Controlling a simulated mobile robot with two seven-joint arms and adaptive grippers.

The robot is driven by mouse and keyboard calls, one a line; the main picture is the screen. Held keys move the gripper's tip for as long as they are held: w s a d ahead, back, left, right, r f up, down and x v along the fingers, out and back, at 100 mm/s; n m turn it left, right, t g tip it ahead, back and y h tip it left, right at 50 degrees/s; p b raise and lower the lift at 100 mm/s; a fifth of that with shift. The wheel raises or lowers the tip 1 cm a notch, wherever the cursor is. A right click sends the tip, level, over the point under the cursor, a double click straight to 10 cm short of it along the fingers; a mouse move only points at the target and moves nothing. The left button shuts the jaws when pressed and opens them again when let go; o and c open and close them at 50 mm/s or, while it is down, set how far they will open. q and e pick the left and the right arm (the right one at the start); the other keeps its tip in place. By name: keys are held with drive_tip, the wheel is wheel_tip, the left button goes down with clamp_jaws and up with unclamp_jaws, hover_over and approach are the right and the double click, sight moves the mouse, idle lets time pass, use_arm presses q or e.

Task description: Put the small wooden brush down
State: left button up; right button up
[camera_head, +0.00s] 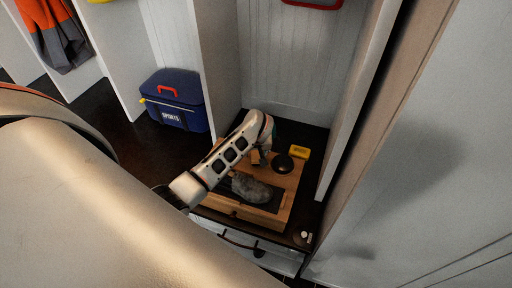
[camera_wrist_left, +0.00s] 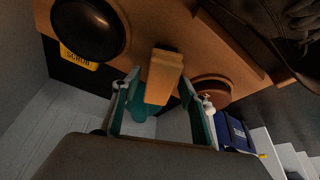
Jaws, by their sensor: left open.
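The small wooden brush (camera_wrist_left: 164,72) is a tan block and lies at the wooden board (camera_wrist_left: 140,22) in the left wrist view. My left gripper (camera_wrist_left: 160,98) has its two teal fingers apart, one on each side of the brush. In the head view the left gripper (camera_head: 267,147) is at the back left of the wooden board (camera_head: 284,208), with the brush (camera_head: 256,158) partly hidden by the arm. I cannot tell whether a finger still touches the brush. My right gripper is not in view.
A grey shoe (camera_head: 250,187) rests on a dark mat on the board. A black round tin (camera_head: 283,163) and a yellow scrub block (camera_head: 299,152) are close by on the right. Cubby walls stand either side. A blue sports cooler (camera_head: 174,99) is on the left.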

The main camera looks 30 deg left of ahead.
use_arm(q)
drive_tip(key=p+v, duration=0.3)
drive_tip(key=v, duration=0.7)
drive_tip(key=shift+r, duration=0.3)
drive_tip(key=a+r+n+t+y, duration=0.3)
drive_tip(key=a+r+t+y, duration=0.4)
drive_tip(key=a+r+y, duration=0.15)
drive_tip(key=s+d+r+m+t+h, duration=0.25)
drive_tip(key=d+m+t+h, duration=0.2)
drive_tip(key=d, duration=0.25)
drive_tip(key=s+d+r+m+t+h, duration=0.1)
drive_tip(key=d+r+m+t+h, duration=0.25)
drive_tip(key=d+t, duration=0.2)
drive_tip(key=s+d+f+m+g+h, duration=0.4)
drive_tip(key=s+d+f+m+h, duration=0.3)
drive_tip(key=d+f, duration=0.4)
drive_tip(key=s+f+g+y, duration=0.1)
drive_tip(key=s+f+g, duration=0.4)
drive_tip(key=s+f, duration=0.5)
drive_tip(key=shift+s+a+f+g, duration=0.15)
drive_tip(key=shift+s+f+g, duration=0.2)
drive_tip(key=shift+f, duration=0.3)
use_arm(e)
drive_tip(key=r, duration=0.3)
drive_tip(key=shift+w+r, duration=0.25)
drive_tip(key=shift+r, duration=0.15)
